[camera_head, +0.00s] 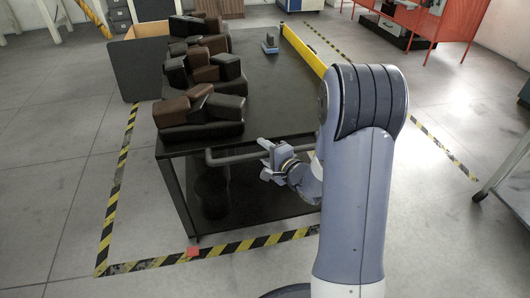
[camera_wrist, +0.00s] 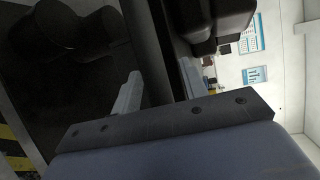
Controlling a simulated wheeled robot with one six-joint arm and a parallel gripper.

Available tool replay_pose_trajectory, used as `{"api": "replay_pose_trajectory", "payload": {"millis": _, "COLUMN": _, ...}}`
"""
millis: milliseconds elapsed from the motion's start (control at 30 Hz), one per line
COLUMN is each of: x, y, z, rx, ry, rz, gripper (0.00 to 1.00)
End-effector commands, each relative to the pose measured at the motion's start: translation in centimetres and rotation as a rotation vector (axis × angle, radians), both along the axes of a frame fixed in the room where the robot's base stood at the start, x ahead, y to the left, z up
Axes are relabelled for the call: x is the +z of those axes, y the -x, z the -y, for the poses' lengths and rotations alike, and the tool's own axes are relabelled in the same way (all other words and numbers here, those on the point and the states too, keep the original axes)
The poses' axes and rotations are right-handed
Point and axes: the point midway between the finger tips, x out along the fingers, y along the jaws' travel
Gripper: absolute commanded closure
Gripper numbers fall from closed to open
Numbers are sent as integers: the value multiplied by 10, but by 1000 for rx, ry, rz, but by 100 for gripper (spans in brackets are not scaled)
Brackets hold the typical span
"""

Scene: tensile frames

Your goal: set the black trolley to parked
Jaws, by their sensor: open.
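The black trolley (camera_head: 268,95) stands in the middle of the head view, with a dark flat top and a lower shelf. Its bar handle (camera_head: 232,157) runs across the near end. My gripper (camera_head: 266,160) is open at this handle, right of its middle. In the wrist view, the two fingers of my gripper (camera_wrist: 158,88) are apart, with a dark bar between them that looks like the handle. I cannot tell whether either finger touches it. Black and yellow floor tape (camera_head: 113,210) runs along the trolley's left side and across its near end.
Several brown and black blocks (camera_head: 203,108) are piled on the trolley's left side, and a small grey item (camera_head: 270,44) stands farther back. A grey-sided box (camera_head: 135,70) is at the far left, a yellow bar (camera_head: 305,50) along the right. Floor at the left is clear.

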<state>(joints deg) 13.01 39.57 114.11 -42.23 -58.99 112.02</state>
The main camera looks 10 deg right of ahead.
Motion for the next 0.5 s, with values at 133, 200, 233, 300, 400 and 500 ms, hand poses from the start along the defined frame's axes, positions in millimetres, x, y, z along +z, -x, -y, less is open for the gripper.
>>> {"api": "replay_pose_trajectory", "payload": {"millis": 133, "x": 0, "y": 0, "z": 0, "rx": 0, "ry": 0, "rz": 0, "gripper": 66}}
{"api": "replay_pose_trajectory", "payload": {"millis": 200, "x": 0, "y": 0, "z": 0, "rx": 0, "ry": 1, "rz": 0, "gripper": 72}}
{"api": "replay_pose_trajectory", "payload": {"millis": 233, "x": 0, "y": 0, "z": 0, "rx": 0, "ry": 1, "rz": 0, "gripper": 74}}
{"api": "replay_pose_trajectory", "payload": {"millis": 300, "x": 0, "y": 0, "z": 0, "rx": 0, "ry": 1, "rz": 0, "gripper": 80}}
{"api": "replay_pose_trajectory", "payload": {"millis": 400, "x": 0, "y": 0, "z": 0, "rx": 0, "ry": 1, "rz": 0, "gripper": 88}}
{"api": "replay_pose_trajectory", "payload": {"millis": 500, "x": 0, "y": 0, "z": 0, "rx": 0, "ry": 1, "rz": 0, "gripper": 96}}
